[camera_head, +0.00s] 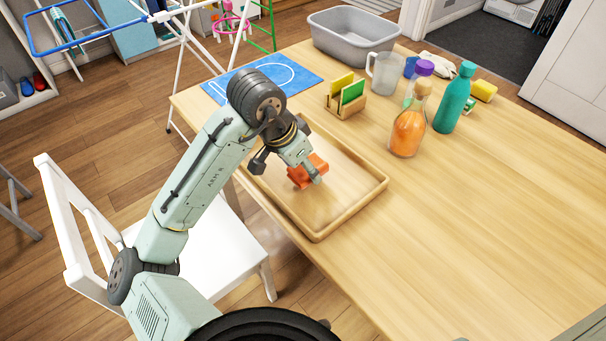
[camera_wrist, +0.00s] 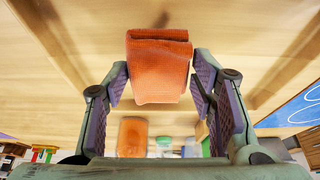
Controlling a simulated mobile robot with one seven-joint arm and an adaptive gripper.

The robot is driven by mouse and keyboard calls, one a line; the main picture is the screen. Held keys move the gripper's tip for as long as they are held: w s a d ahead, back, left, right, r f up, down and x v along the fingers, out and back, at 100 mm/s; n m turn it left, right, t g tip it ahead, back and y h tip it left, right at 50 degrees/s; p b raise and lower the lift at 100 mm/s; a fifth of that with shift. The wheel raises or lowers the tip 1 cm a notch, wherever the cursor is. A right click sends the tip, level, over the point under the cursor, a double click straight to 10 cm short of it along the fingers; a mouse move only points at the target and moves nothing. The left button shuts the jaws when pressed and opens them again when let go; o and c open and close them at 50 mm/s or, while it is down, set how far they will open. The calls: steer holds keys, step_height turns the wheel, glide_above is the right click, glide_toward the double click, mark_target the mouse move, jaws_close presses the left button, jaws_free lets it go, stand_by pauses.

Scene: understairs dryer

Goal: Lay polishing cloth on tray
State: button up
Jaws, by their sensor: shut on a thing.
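The orange polishing cloth (camera_head: 302,176) is folded into a small block. My gripper (camera_head: 308,170) is shut on it, and the cloth is over the left-middle part of the wooden tray (camera_head: 353,212). In the wrist view the folded cloth (camera_wrist: 159,66) sits between the two finger pads of my gripper (camera_wrist: 159,82), its near end towards the camera. The tray's bare wood floor (camera_wrist: 90,40) spreads behind it. I cannot tell whether the cloth touches the tray floor. My arm hides the tray's far left corner.
Right of the tray stand an orange bottle (camera_head: 408,128) and a teal bottle (camera_head: 455,98). A holder with sponges (camera_head: 345,98), a blue mat (camera_head: 275,75), a clear jug (camera_head: 384,73) and a grey basin (camera_head: 353,35) are behind. A white chair (camera_head: 205,222) is at left. The table's right front is clear.

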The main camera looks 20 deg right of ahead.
mark_target(299, 170)
steer(key=shift+f+b, duration=1.05)
steer(key=shift+f, duration=0.45)
steer(key=shift+f, duration=0.2)
steer(key=o, duration=1)
steer(key=shift+r, duration=0.1)
steer(key=v, duration=1.2)
steer(key=shift+b, duration=0.35)
steer(key=shift+r, duration=0.1)
